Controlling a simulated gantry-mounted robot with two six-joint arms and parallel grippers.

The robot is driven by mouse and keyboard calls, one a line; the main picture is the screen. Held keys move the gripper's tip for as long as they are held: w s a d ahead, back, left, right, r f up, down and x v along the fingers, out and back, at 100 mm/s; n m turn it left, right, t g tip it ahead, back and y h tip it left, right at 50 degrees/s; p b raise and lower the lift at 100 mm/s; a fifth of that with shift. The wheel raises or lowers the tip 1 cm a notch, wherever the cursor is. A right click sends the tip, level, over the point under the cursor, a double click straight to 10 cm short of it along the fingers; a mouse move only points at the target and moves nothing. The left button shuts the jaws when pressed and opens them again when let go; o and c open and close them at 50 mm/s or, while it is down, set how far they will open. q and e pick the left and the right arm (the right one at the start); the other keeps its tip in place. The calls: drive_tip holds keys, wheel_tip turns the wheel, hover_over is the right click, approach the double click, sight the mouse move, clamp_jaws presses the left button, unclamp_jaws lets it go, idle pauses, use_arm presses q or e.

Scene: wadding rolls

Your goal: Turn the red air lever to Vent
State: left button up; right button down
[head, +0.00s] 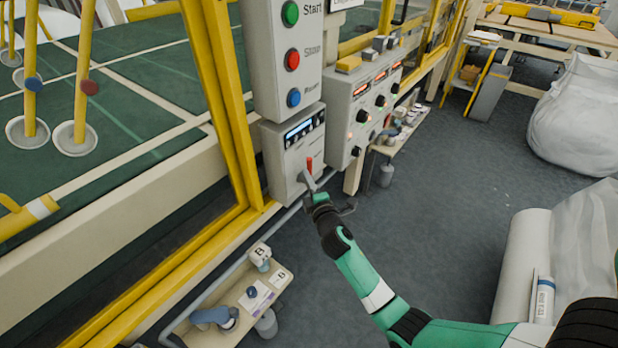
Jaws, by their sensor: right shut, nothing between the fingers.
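The red air lever (309,164) is on the front of a small grey box (279,160) below the Start and Stop button panel. The lever's red handle points up. My right gripper (307,182) is shut and empty. It is at the lower part of the lever, close below the red handle; I cannot tell whether it touches. The Vent marking is too small to read. My left gripper is not in view.
The button panel (262,60) hangs above the lever box. A grey control box (343,120) with knobs stands to the right. A yellow frame post (232,110) is at the left. A low bench (275,284) with small items is below.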

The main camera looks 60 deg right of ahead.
drive_tip(key=shift+d, duration=0.5)
